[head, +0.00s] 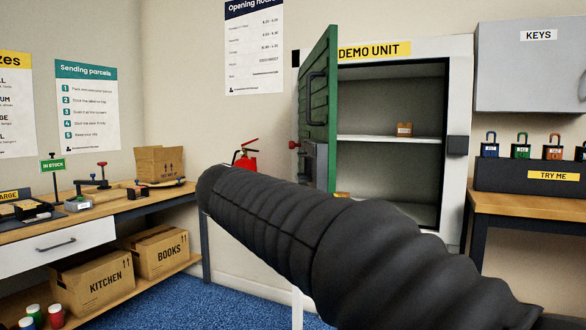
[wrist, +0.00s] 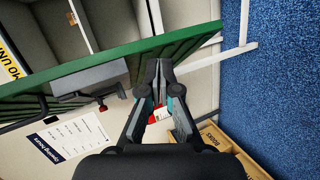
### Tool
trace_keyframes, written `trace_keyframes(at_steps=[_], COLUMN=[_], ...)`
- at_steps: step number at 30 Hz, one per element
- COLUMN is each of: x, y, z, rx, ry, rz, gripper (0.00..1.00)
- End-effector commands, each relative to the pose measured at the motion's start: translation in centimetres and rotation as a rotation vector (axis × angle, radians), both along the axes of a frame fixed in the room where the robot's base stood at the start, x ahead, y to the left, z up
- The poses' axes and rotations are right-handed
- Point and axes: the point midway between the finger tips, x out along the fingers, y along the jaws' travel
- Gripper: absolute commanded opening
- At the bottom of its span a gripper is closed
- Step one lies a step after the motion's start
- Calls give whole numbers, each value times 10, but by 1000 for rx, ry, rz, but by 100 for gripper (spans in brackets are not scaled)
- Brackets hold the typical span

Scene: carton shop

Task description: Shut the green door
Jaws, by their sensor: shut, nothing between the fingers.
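The green door (head: 319,112) of the white DEMO UNIT cabinet (head: 458,88) stands wide open, swung out on the left side of the opening. A dark pull handle (head: 311,99) and a grey lock box (head: 318,166) with a red knob (head: 294,145) are on it. In the wrist view the green door (wrist: 198,42) crosses the upper part, with the lock box (wrist: 88,77) left of my fingers. My gripper (wrist: 157,66) is shut and empty, its tips overlapping the door's edge. I cannot tell whether they touch. The head view hides my gripper.
A red fire extinguisher (head: 246,156) stands behind, left of the door. A workbench (head: 125,207) with cartons is at left. A table (head: 535,205) with padlocks stands right of the cabinet. A small carton (head: 404,129) sits on the cabinet shelf. Blue carpet (head: 180,295) is open below.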

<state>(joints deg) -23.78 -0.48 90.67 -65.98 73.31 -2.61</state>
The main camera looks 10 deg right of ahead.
Motion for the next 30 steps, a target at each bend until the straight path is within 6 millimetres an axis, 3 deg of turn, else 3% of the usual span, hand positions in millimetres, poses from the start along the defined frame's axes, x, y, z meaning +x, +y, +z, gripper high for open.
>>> trace_keyframes(at_steps=[1,3,6,13,17,30], x=[19,37,54,69,75,125], y=[18,39,65,94,88,29], z=[13,34,57,83,86,86], rx=[-64,-151,-245,-346,-354,-352], ry=[-28,-72,-131,-205,-211,-208], rz=[11,15,16,7,5,3], gripper=[0,0,0,0,0,0])
